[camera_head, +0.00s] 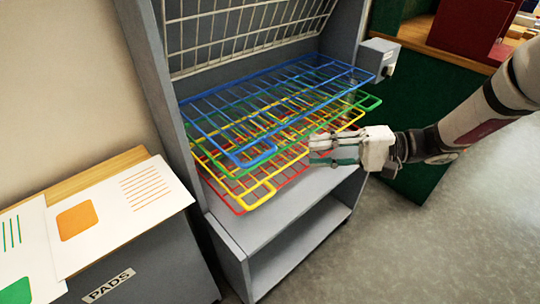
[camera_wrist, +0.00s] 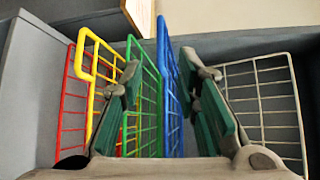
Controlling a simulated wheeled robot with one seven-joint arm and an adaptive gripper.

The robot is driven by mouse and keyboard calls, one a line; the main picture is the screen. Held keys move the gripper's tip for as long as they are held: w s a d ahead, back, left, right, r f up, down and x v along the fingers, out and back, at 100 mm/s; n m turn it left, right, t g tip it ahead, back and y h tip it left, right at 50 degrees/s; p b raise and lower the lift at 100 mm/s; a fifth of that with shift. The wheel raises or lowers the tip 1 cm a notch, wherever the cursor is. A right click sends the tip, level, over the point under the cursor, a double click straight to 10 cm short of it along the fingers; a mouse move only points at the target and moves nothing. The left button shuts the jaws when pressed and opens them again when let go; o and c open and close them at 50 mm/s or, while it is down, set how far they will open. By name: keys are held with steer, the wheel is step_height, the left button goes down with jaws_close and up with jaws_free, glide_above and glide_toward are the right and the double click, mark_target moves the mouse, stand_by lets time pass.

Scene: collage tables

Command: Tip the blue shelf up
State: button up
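The blue shelf (camera_head: 255,98) is a wire rack lying roughly level, the top one of a stack in the grey cabinet. Below it are the green shelf (camera_head: 372,103), the yellow shelf (camera_head: 262,192) and the red shelf (camera_head: 238,209). My gripper (camera_head: 313,151) is at the front right of the racks, below the blue one's level. In the wrist view my gripper (camera_wrist: 165,108) is open, and the blue shelf (camera_wrist: 166,75) and green shelf (camera_wrist: 148,110) show edge-on in the gap between its fingers. I cannot tell whether the fingers touch any rack.
A white wire rack (camera_head: 245,30) stands tipped up at the cabinet's back. The grey cabinet (camera_head: 170,110) has side walls and a lower compartment. Left is a PADS bin (camera_head: 150,270) with printed sheets (camera_head: 115,215) above it. A green unit (camera_head: 440,95) stands right, with open floor (camera_head: 440,250) in front.

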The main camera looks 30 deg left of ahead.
mark_target(265, 157)
steer(key=x, duration=1.3)
steer(key=shift+c, duration=0.6)
jaws_close()
